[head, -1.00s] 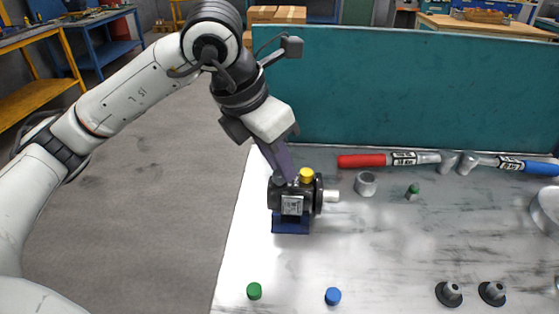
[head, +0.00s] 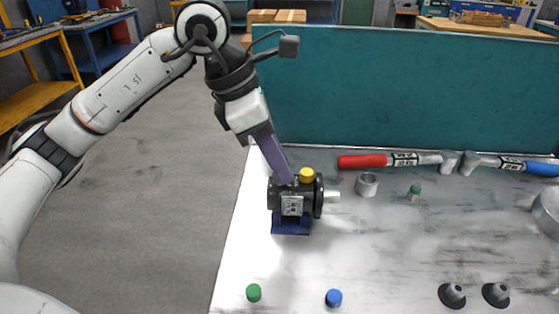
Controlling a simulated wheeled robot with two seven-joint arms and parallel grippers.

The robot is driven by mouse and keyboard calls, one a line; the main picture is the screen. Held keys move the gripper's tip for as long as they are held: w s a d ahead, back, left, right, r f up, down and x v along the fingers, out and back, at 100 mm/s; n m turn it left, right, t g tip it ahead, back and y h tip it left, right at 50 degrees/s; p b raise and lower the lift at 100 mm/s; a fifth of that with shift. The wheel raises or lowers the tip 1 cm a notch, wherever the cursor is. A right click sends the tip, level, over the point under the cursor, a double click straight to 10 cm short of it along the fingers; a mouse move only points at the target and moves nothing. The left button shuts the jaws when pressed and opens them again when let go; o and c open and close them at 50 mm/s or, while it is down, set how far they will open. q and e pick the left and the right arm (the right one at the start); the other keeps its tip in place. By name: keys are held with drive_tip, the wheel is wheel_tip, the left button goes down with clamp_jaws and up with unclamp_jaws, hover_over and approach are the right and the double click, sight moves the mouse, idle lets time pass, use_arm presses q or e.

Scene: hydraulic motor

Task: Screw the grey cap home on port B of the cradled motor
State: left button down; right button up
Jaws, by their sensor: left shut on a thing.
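The black motor (head: 291,205) sits in a blue cradle (head: 291,227) on the table, its silver shaft pointing right. A yellow cap (head: 307,174) stands on top of the motor at the right. My left gripper (head: 285,179) points down at the top left of the motor, just left of the yellow cap. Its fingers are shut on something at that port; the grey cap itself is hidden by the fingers. My right gripper does not show.
A green cap (head: 254,292) and a blue cap (head: 333,297) lie at the front. Two black-based cones (head: 452,294) (head: 495,293) stand front right. A teal panel (head: 410,90) closes the back.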

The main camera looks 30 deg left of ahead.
use_arm(q)
drive_tip(key=m+g, duration=0.1)
drive_tip(key=m, duration=0.3)
drive_tip(key=shift+f+m+h+p, duration=0.1)
drive_tip(key=shift+m+h+p, duration=0.2)
drive_tip(key=shift+h+p, duration=0.1)
drive_tip(key=c, duration=1.9)
unclamp_jaws()
drive_tip(key=shift+g, duration=0.3)
drive_tip(key=shift+o, duration=0.2)
drive_tip(key=shift+f+n, duration=0.1)
drive_tip(key=shift+n, duration=0.6)
drive_tip(key=n+t, duration=0.1)
drive_tip(key=n, duration=0.1)
drive_tip(key=shift+n+t+y+b, duration=0.3)
drive_tip(key=shift+n+y+b, duration=0.1)
drive_tip(key=n+y, duration=0.1)
drive_tip(key=n, duration=0.2)
drive_tip(key=n+t+y, duration=0.1)
drive_tip(key=n, duration=0.2)
